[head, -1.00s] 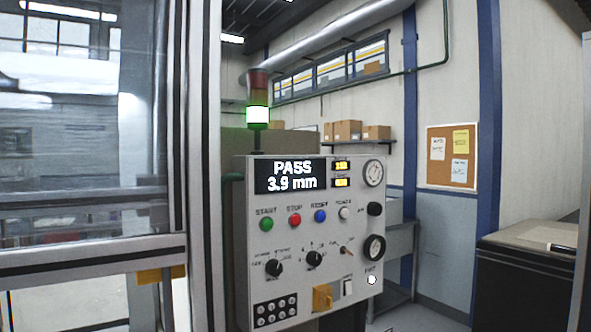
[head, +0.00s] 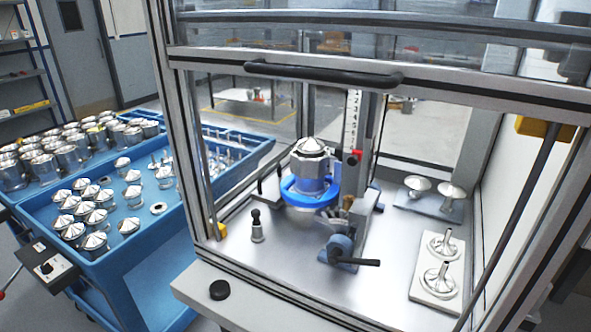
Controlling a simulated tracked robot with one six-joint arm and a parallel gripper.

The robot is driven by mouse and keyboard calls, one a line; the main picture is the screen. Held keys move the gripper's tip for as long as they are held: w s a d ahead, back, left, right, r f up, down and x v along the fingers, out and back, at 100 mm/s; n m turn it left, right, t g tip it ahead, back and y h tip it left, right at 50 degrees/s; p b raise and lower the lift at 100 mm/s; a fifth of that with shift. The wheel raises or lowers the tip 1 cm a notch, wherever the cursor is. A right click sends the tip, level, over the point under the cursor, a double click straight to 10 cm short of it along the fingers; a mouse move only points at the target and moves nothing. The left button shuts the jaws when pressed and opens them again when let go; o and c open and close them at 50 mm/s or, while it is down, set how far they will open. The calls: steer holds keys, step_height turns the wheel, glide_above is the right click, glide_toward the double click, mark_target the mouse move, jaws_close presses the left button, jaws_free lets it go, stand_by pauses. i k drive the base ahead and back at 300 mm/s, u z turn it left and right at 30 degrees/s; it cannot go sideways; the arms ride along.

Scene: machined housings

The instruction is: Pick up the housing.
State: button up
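My gripper is not in view.
The enclosure's handled front rail (head: 325,75) is up, and the front below it looks open. A clamp lever (head: 345,250) and a small dark-topped post (head: 257,225) flank the fixture. Blue carts (head: 130,275) with several metal parts stand left. Mushroom-shaped parts (head: 437,280) sit right.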

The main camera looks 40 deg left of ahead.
mark_target(310, 160)
steer(key=u, duration=0.95)
steer(key=k, duration=0.85)
steer(key=u, duration=0.7)
steer(key=i, duration=0.5)
steer(key=z, duration=0.1)
